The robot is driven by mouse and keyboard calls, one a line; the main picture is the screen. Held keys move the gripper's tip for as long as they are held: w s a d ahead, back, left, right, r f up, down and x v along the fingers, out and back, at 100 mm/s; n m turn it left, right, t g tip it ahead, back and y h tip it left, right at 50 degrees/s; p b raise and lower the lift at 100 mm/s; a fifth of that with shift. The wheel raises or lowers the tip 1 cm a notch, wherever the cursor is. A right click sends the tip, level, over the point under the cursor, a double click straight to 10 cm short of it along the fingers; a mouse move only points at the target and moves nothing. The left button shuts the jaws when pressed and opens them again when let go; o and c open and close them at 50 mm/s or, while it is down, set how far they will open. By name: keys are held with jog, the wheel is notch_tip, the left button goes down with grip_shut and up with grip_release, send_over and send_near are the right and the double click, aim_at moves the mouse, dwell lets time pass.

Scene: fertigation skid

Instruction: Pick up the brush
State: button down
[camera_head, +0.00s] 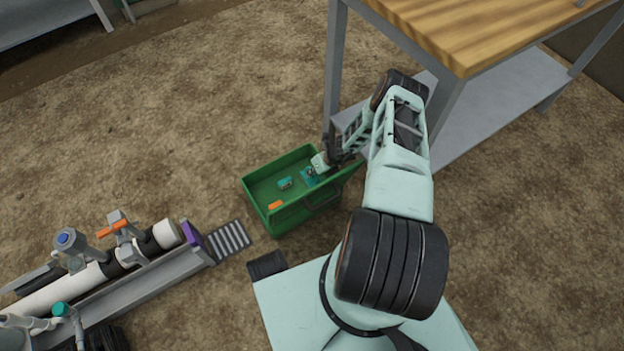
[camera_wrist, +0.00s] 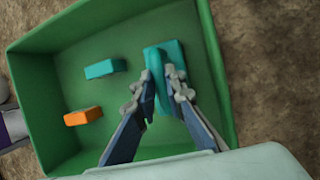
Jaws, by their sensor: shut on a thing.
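In the wrist view my gripper (camera_wrist: 162,92) is shut on a long teal piece with rounded edges, which I take to be the brush (camera_wrist: 165,54). Its bristles cannot be made out. The fingers reach down into a green crate (camera_wrist: 27,110), and the piece lies between the fingertips near the crate's right side. I cannot tell whether it touches the crate floor. In the head view the teal brush (camera_head: 309,177) shows at the right inside the crate (camera_head: 262,216), beside my gripper (camera_head: 318,164), and is partly covered by it.
A smaller teal block (camera_wrist: 105,69) and an orange block (camera_wrist: 83,117) lie in the crate, left of the gripper. A wooden-topped bench (camera_head: 470,30) stands close behind at the right. A pipe skid (camera_head: 130,270) lies at lower left. Dirt floor left of the crate is open.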

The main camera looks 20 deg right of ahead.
jog(key=shift+r, duration=0.1)
dwell(0.4)
notch_tip(320, 180, up, 10)
jog(key=p, duration=0.8)
